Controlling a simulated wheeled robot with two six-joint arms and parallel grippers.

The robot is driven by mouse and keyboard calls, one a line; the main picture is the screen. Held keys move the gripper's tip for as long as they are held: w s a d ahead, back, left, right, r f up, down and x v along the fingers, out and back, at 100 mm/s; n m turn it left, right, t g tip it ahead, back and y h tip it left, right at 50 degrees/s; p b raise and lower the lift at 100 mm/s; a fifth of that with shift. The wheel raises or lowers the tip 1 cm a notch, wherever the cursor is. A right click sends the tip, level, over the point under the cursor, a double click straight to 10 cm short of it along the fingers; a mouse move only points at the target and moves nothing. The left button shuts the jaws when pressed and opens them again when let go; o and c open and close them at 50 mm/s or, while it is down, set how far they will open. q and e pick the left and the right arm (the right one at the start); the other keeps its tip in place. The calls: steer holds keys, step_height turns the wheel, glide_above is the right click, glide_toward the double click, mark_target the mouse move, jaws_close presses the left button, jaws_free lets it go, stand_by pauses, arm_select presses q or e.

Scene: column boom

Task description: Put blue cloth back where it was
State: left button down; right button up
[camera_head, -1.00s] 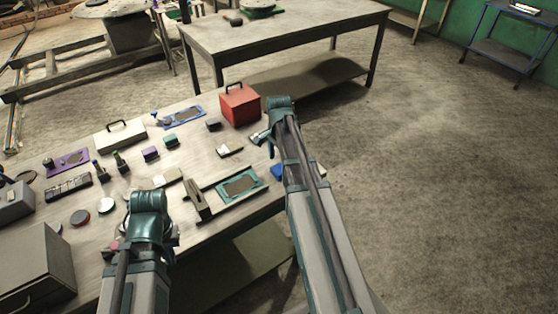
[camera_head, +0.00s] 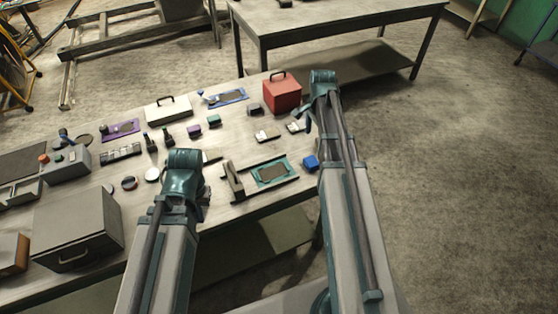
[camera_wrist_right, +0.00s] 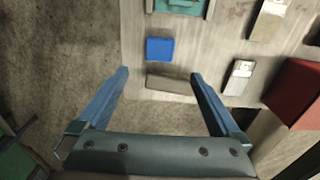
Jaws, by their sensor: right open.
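The blue cloth (camera_head: 311,162) looks like a small folded blue block. It lies on the workbench near its right edge, just left of my right arm. In the right wrist view the cloth (camera_wrist_right: 160,49) lies ahead of the fingertips, roughly centred between them. My right gripper (camera_wrist_right: 160,73) is open, with nothing between its fingers touching them. In the head view the right gripper (camera_head: 307,122) is partly hidden by its own arm. My left gripper (camera_head: 203,203) is mostly hidden behind its arm link over the bench front, so its jaws cannot be made out.
A teal-framed tray (camera_head: 272,173) lies left of the cloth. A red box (camera_head: 282,93) stands at the bench's far right corner. A grey strip (camera_wrist_right: 170,84) shows close to the cloth. A grey cabinet (camera_head: 78,228) is at left. Open floor lies right of the bench.

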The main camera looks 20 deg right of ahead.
steer(key=s+a+n, duration=0.5)
steer(key=a+n, duration=0.2)
steer(key=a, duration=0.3)
steer(key=s+a+n, duration=0.6)
steer(key=a+n, duration=0.1)
steer(key=a, duration=0.3)
steer(key=s+a+n+h, duration=0.1)
steer(key=s+a+n, duration=0.4)
steer(key=a, duration=0.5)
steer(key=shift+s+a+n, duration=0.2)
steer(key=shift+s+n, duration=0.1)
steer(key=shift+n, duration=0.6)
steer(key=shift+f+b, duration=0.8)
steer(key=shift+b, duration=0.05)
